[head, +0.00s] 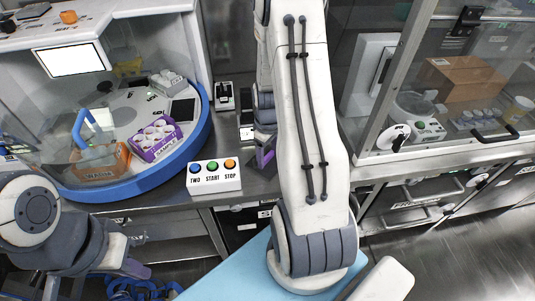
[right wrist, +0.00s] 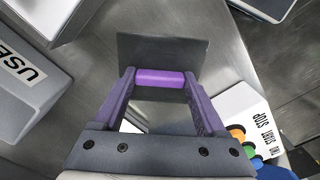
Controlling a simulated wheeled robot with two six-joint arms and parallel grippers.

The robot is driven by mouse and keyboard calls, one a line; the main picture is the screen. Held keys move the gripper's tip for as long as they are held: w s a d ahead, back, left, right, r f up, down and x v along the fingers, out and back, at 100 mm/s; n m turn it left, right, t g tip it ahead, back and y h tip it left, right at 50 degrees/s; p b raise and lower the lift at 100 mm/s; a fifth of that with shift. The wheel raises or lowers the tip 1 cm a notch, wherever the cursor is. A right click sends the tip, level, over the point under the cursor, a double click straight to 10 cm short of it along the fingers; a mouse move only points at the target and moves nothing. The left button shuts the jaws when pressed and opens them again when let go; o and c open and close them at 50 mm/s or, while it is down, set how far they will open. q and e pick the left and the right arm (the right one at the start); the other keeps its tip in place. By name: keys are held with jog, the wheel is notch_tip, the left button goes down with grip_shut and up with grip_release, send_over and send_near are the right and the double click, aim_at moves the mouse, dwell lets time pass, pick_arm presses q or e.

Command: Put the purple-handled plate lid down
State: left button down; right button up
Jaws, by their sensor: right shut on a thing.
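The plate lid shows in the right wrist view as a dark flat square (right wrist: 160,48) with a purple bar handle (right wrist: 160,77). My right gripper (right wrist: 160,84) is shut on the handle. The lid is over the steel counter; I cannot tell whether it touches it. In the head view my right arm hides most of the lid, and only part of my right gripper (head: 264,156) shows beside the arm. My left gripper (head: 134,269) is low at the left of the head view, below the counter front, partly hidden; its jaws are unclear.
A white box with blue, green and orange buttons (head: 214,183) stands at the counter front, left of my right gripper. A round blue-rimmed station (head: 110,191) holds a purple rack (head: 150,153) and an orange box (head: 80,172). A glass-fronted cabinet (head: 395,70) stands right.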

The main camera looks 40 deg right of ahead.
aim_at(268, 156)
jog(key=o, duration=1.3)
jog(key=shift+c, duration=0.2)
notch_tip(268, 156, up, 12)
jog(key=s+a+r+n, duration=0.1)
jog(key=a+r, duration=0.2)
jog(key=a, duration=0.7)
jog(key=s+a+r+n, duration=0.2)
jog(key=a, duration=0.9)
jog(key=s+a+r+n+y, duration=0.1)
jog(key=s+a, duration=0.9)
jog(key=s, duration=0.3)
jog(key=shift+s+r+n, duration=0.15)
jog(key=shift+r+n, duration=0.15)
